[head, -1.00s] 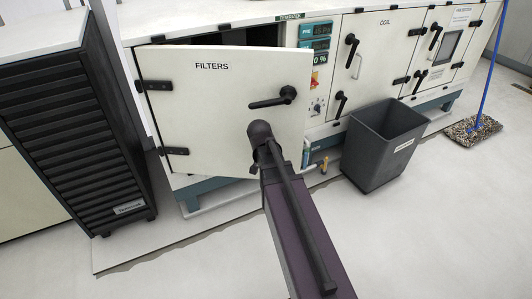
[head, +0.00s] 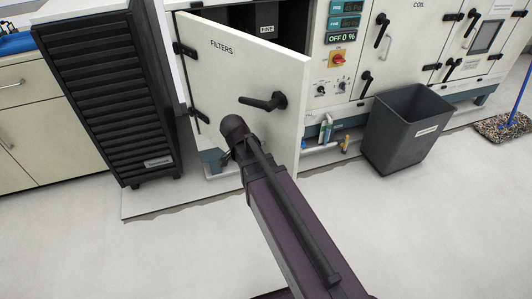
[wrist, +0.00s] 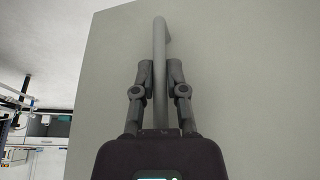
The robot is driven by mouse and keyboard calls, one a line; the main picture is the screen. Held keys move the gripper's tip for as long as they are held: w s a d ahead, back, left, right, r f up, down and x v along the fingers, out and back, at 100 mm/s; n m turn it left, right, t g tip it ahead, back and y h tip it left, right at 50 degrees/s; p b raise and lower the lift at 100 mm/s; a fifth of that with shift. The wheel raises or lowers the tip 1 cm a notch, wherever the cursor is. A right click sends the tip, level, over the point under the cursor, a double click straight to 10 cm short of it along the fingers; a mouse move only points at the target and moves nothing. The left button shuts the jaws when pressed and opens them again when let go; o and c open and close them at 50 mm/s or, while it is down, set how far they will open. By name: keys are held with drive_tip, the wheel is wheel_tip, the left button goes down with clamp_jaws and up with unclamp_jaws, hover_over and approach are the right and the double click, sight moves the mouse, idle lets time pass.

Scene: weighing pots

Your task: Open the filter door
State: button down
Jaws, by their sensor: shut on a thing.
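The filter door (head: 268,65) is a white panel lettered FILTERS, hinged at its left edge. It stands ajar, swung out from the cabinet, with the dark filter opening (head: 241,18) showing behind it. In the wrist view, my gripper (wrist: 160,70) is shut on a grey pull handle (wrist: 160,35), with a finger on each side of the bar. The pale door panel (wrist: 235,80) fills the background there.
A black louvred unit (head: 110,90) stands left of the door, near its hinges. A dark grey bin (head: 405,135) stands on the floor to the right, with a mop (head: 505,127) beyond. The floor in front is clear.

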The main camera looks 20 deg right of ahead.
drive_tip(key=s+a+m, duration=0.1)
drive_tip(key=s+a, duration=0.1)
drive_tip(key=a, duration=0.6)
drive_tip(key=s+a, duration=0.2)
drive_tip(key=a, duration=0.7)
drive_tip(key=shift+s+a+m+g, duration=0.25)
drive_tip(key=shift+a+m+g, duration=0.05)
drive_tip(key=shift+m+g, duration=0.1)
drive_tip(key=c, duration=0.7)
unclamp_jaws()
drive_tip(key=shift+w, duration=0.1)
